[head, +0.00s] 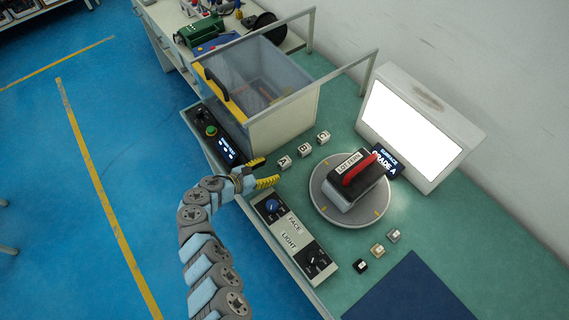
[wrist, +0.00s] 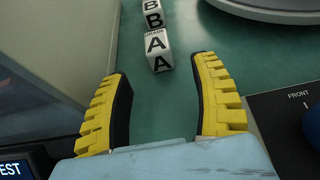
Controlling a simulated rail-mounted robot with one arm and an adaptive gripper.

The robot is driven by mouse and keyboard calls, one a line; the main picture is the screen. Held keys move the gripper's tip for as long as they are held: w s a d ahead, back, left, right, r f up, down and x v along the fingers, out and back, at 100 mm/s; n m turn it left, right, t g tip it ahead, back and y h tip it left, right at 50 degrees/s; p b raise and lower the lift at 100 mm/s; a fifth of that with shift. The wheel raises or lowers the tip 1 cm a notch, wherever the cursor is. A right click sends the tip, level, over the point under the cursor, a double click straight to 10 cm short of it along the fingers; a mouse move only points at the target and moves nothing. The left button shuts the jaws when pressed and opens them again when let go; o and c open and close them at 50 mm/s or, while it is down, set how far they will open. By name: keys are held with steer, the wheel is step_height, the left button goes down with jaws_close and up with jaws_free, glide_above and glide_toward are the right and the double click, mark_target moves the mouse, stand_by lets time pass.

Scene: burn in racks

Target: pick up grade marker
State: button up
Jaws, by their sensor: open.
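Three white cube markers stand in a row on the green bench, lettered A (head: 284,162), B (head: 305,150) and C (head: 323,137). In the wrist view the A marker (wrist: 157,50) is ahead of the fingertips, between their lines, with the B marker (wrist: 153,15) right behind it. The C marker is not visible there. My gripper (head: 267,172) is open and empty, just short of the A marker; its yellow fingers (wrist: 162,75) are spread wide. A display by the light panel reads "SURFACE GRADE A" (head: 384,163).
A glass-sided chamber (head: 285,133) stands close on the gripper's left. A round turntable (head: 323,196) holding a dark block with a red handle (head: 359,170) is to the right. A FACE/LIGHT knob panel (head: 292,233) lies in front. Three small cubes (head: 377,250) sit farther right.

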mark_target(279, 165)
steer(key=shift+x, duration=0.75)
steer(key=shift+b+x, duration=1.5)
steer(key=shift+x, duration=1.2)
steer(key=shift+r, duration=0.1)
jaws_close()
